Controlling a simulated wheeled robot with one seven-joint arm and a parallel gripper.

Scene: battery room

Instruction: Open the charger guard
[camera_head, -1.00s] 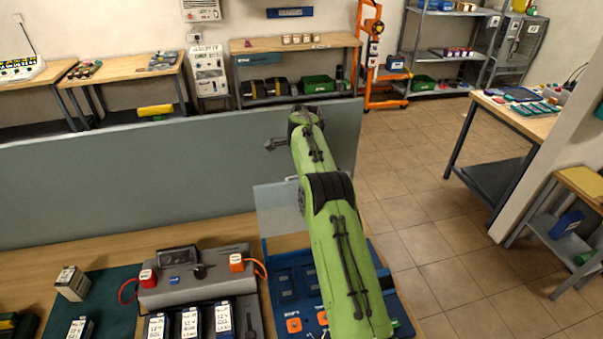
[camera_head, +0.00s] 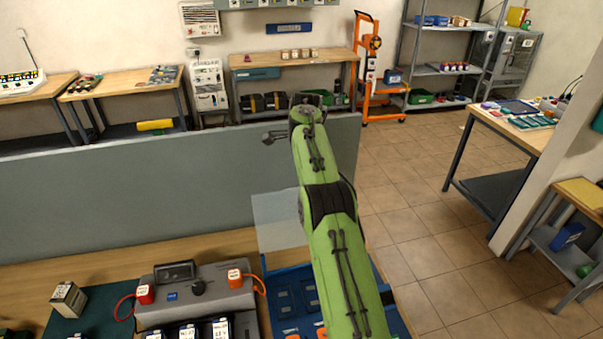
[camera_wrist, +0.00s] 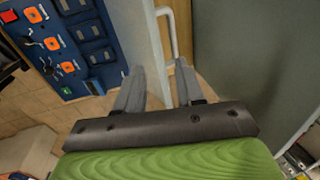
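The charger guard is a clear, pale panel (camera_head: 277,221) standing at the back of the blue charger board (camera_head: 283,292) in the head view, partly hidden by my green arm. In the wrist view, the clear panel (camera_wrist: 135,35) stands beside the blue board (camera_wrist: 80,42), with a white bar handle (camera_wrist: 174,30) along its edge. My gripper (camera_wrist: 159,72) has its two fingers apart, pointing toward the panel edge and handle. The handle's lower end appears near the right fingertip. I cannot tell whether it touches. The fingertips are hidden in the head view.
A grey partition (camera_head: 150,185) runs behind the bench (camera_head: 50,282). A grey device (camera_head: 195,292) with orange and red plugs stands left of the charger board, beside a small box (camera_head: 68,299). Tiled floor (camera_head: 420,230) is open to the right.

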